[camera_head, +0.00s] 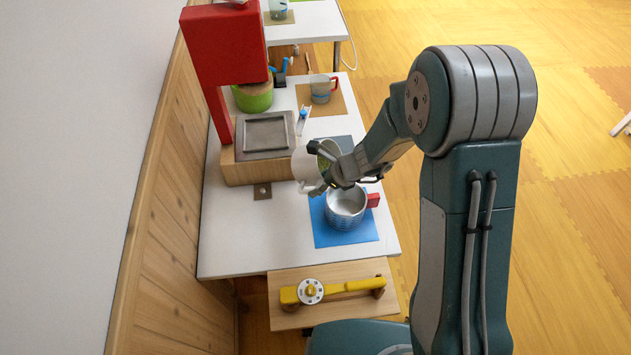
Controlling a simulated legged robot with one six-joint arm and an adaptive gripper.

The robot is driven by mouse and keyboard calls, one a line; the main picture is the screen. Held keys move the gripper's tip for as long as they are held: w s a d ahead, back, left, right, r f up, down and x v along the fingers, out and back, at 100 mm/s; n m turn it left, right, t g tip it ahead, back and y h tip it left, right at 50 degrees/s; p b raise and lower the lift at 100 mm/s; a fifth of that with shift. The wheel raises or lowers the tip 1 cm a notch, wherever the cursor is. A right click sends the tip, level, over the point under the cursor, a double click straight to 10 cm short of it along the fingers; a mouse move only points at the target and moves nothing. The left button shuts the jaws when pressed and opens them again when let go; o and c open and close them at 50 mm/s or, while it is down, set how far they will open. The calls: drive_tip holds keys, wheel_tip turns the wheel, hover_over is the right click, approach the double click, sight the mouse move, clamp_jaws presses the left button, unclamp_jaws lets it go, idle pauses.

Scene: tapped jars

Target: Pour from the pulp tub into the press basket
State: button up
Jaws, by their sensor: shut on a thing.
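A white tub with green showing inside, which I take to be the pulp tub (304,164), is held above the table in the head view. It is tilted, with its open mouth toward the right. My gripper (327,168) is shut on it, and its fingers hide part of the mouth. A round silver-blue vessel with a red handle, which I take to be the press basket (345,211), stands upright on a blue mat (328,238). It lies just below and to the right of the tub in the picture. Its inside looks pale. I see no stream between them.
A red press-like stand (222,50) with a wooden base and grey tray (265,134) stands left on the white table (240,240). A green pot (254,98) and a grey cup (321,90) stand behind.

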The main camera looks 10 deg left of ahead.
drive_tip(key=shift+a+m, duration=0.3)
drive_tip(key=shift+a, duration=0.55)
drive_tip(key=shift+d+f, duration=0.5)
drive_tip(key=shift+f, duration=0.3)
drive_tip(key=y, duration=0.1)
drive_tip(key=d+f+t+y, duration=0.1)
drive_tip(key=y, duration=0.1)
drive_tip(key=shift+s+d+f+y, duration=0.1)
drive_tip(key=shift+s+d+y, duration=0.1)
drive_tip(key=shift+y, duration=0.1)
drive_tip(key=shift+a, duration=0.25)
drive_tip(key=shift+s+d+f+t+y, duration=0.15)
drive_tip(key=shift+d+f+y, duration=0.2)
drive_tip(key=shift+f, duration=0.2)
drive_tip(key=shift+w+d+f+t+y, duration=0.1)
drive_tip(key=shift+d+f+t+y, duration=0.15)
drive_tip(key=shift+f+y, duration=0.3)
drive_tip(key=shift+s+d+f+t+y, duration=0.1)
drive_tip(key=shift+d+f+y, duration=0.25)
drive_tip(key=shift+f, duration=0.25)
drive_tip(key=shift+f, duration=0.1)
